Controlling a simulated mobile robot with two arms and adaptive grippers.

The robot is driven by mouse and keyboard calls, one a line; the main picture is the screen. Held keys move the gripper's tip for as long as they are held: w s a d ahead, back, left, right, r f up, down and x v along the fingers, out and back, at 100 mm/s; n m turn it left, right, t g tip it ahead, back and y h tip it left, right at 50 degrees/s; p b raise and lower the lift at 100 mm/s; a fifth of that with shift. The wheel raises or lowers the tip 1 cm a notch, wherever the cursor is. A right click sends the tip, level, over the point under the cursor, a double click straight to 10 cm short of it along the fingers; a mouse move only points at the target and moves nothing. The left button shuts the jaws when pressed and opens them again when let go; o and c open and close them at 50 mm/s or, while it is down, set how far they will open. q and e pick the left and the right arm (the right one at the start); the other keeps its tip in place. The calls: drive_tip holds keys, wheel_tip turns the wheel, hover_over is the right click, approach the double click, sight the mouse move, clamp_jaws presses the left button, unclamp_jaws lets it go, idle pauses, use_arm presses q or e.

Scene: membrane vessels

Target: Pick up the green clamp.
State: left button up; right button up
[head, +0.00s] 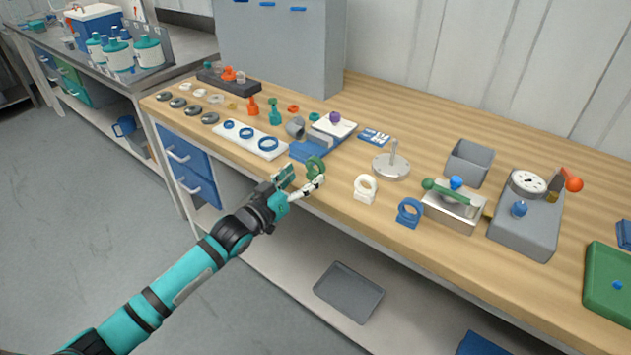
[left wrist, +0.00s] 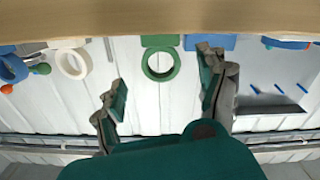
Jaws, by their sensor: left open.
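The green clamp (head: 316,167) is a ring on a small block, standing near the front edge of the wooden bench. My left gripper (head: 303,181) is open and empty at that edge, just in front of the clamp. In the left wrist view the green clamp (left wrist: 160,62) shows whole, between the lines of the two spread fingers of my left gripper (left wrist: 163,85) and beyond their tips. I see no contact. My right gripper is in neither view.
A white clamp (head: 365,188) and a blue clamp (head: 409,212) stand to the right along the front edge. A white plate with blue rings (head: 249,139) lies to the left. A blue stand (head: 314,150) is close behind the green clamp. A round metal base (head: 391,166) stands further right.

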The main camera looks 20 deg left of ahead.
sight(316, 171)
use_arm(q)
drive_tip(key=shift+w+d, duration=0.2)
drive_tip(key=shift+w, duration=0.35)
drive_tip(key=b+x, duration=0.3)
drive_tip(key=x, duration=0.2)
drive_tip(key=shift+a+r+b, duration=0.1)
drive_tip(key=shift+b, duration=0.3)
drive_tip(key=shift+r, duration=0.15)
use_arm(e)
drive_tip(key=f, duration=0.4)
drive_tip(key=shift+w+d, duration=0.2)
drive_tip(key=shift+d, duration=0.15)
use_arm(q)
drive_tip(key=c, duration=1.1)
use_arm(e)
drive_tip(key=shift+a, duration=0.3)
use_arm(q)
drive_tip(key=shift+r, duration=0.1)
